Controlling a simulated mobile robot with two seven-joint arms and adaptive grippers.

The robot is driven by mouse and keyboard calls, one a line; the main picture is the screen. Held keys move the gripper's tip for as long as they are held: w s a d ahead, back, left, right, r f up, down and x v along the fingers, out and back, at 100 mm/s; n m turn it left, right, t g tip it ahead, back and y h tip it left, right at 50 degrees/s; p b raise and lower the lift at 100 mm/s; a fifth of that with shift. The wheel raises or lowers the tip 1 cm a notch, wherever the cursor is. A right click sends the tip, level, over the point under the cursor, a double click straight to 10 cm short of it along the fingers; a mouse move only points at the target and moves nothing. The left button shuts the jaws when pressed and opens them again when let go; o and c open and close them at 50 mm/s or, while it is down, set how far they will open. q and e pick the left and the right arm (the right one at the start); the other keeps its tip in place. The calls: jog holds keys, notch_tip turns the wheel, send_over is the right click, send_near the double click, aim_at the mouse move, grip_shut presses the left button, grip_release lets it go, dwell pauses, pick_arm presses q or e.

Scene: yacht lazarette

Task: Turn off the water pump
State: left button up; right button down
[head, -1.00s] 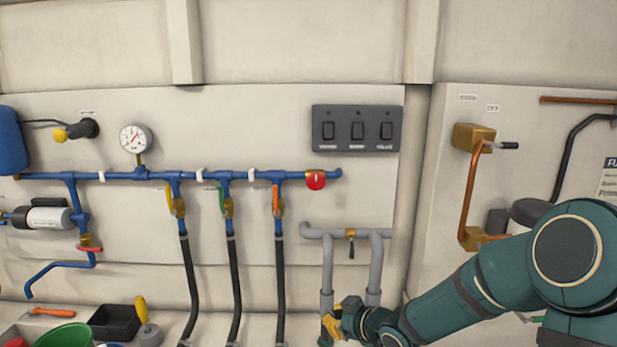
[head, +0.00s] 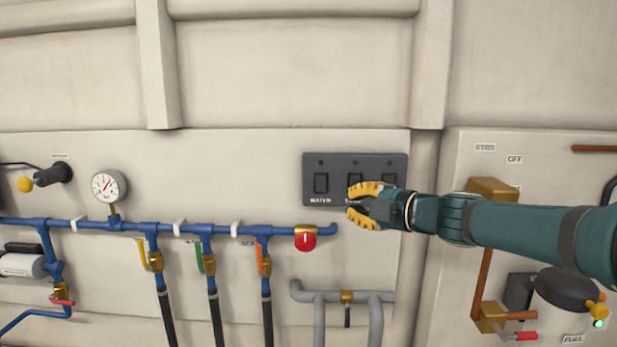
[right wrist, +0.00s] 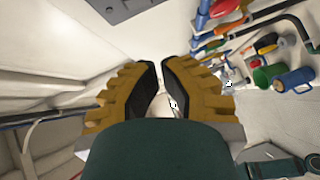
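A dark grey switch panel (head: 312,164) with three rocker switches is on the wall in the head view. The left rocker (head: 321,183) is clear. My right gripper (head: 350,203) is in front of the panel's lower edge, covering parts of the middle and right switches and labels. Its yellow fingers are empty, with a narrow gap between the tips. Contact with the panel cannot be told. The panel (right wrist: 118,8) also shows at the top of the right wrist view, beyond the fingers. A white cylindrical unit, apparently the pump (head: 20,265), is at the far left. My left gripper is out of view.
A blue pipe (head: 125,227) with a gauge (head: 108,186), coloured valve levers and a round red knob (head: 306,241) runs below and left of the panel. Grey pipes (head: 318,292) are below. Brass fittings and a copper pipe are on the right wall. The wall above is bare.

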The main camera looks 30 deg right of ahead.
aim_at(322, 186)
jog(key=shift+s+d+r+n, duration=0.15)
jog(key=shift+r+n, duration=0.1)
jog(key=shift+r, duration=0.3)
jog(key=shift+d+r+n, duration=0.15)
jog(key=shift+r+n, duration=0.1)
jog(key=shift+r, duration=0.25)
jog(key=shift+a, duration=0.1)
jog(key=x, duration=0.4)
jog(key=d+x, duration=0.1)
jog(key=x, duration=0.3)
jog(key=d+x, duration=0.1)
jog(key=x, duration=0.3)
jog(key=shift+w+f, duration=0.15)
jog(key=shift+w, duration=0.1)
jog(key=shift+w+d, duration=0.3)
jog(key=shift+w, duration=0.2)
jog(key=shift+f+b, duration=0.1)
jog(key=shift+b, duration=0.2)
